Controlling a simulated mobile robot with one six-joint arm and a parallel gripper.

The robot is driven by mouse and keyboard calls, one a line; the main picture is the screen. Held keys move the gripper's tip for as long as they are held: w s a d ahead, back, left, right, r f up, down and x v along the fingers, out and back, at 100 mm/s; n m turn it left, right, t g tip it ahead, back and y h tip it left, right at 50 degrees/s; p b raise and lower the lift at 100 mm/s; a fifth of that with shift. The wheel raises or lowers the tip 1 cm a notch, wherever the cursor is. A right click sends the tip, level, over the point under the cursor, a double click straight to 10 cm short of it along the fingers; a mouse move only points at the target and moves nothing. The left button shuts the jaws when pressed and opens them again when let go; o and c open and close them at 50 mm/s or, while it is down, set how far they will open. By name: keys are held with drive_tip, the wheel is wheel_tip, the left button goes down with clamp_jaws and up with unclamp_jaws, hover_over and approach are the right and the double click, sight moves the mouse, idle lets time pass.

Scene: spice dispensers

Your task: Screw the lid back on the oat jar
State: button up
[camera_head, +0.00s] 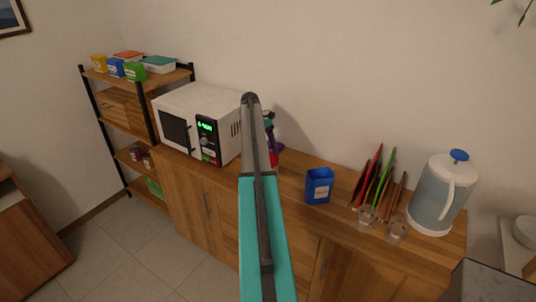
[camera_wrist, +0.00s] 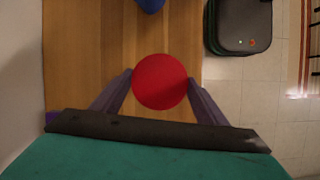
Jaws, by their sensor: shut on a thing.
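A round red lid (camera_wrist: 160,82) is seen from above in the wrist view, between the two fingers of my gripper (camera_wrist: 160,88). The fingers touch its sides, so my gripper is shut on it. In the head view my arm covers most of this spot, and only a bit of red (camera_head: 280,148) shows at its right edge. A purple patch (camera_head: 274,159) shows beside it. The oat jar cannot be clearly made out. Whatever is under the lid is hidden, so I cannot tell whether the lid sits on a jar.
A white microwave (camera_head: 190,112) stands left on the wooden sideboard (camera_head: 290,190). A blue container (camera_head: 319,186), a rack of coloured boards (camera_head: 372,178), two glasses (camera_head: 396,231) and a large jug (camera_head: 440,195) stand right. A shelf (camera_head: 122,125) holds several boxes.

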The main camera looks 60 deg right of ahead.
drive_tip(key=shift+m+p, duration=0.4)
drive_tip(key=shift+p, duration=1.7)
drive_tip(key=o, duration=0.9)
drive_tip(key=n, duration=0.2)
drive_tip(key=n+h, duration=0.1)
drive_tip(key=n, duration=0.2)
drive_tip(key=shift+s+a+n+h, duration=0.15)
drive_tip(key=shift+a+n+h, duration=0.15)
drive_tip(key=shift+h, duration=0.1)
drive_tip(key=shift+d+n+t+h, duration=0.1)
drive_tip(key=shift+n+t+h, duration=0.5)
drive_tip(key=shift+n, duration=1.2)
